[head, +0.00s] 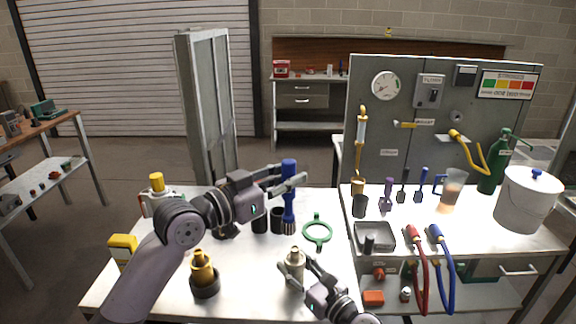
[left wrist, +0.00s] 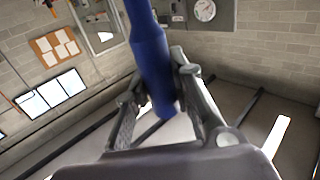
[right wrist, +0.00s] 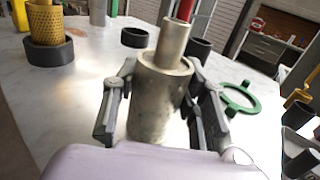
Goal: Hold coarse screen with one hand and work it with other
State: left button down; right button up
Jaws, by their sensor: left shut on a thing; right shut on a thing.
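A blue brush (head: 288,196) hangs upright with its bristle end down, above the left bench. My left gripper (head: 292,180) is shut around its handle, and the blue handle (left wrist: 152,60) also fills the middle of the left wrist view. A silver stepped cylinder (head: 295,257), which seems to be the coarse screen, stands upright near the front of the bench. My right gripper (head: 299,278) is shut on it, and the cylinder (right wrist: 150,98) sits between the fingers in the right wrist view. The brush is above and behind the cylinder, apart from it. The cylinder's mesh cannot be made out.
A gold mesh cylinder (head: 202,268) stands in a dark ring at the left front. A green ring (head: 317,243) lies right of the brush. Dark cups (head: 260,219) stand behind. A grey tray (head: 386,236) and red and blue hoses (head: 437,262) are on the right.

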aim_at(283, 164)
pick_arm(q)
jog(key=shift+f, duration=1.95)
jog(key=shift+d+f, duration=0.2)
jog(key=shift+d, duration=0.05)
jog(key=shift+a, duration=0.2)
jog(key=shift+r, duration=0.15)
jog(key=shift+a+r, duration=0.1)
jog(key=shift+r, duration=3.55)
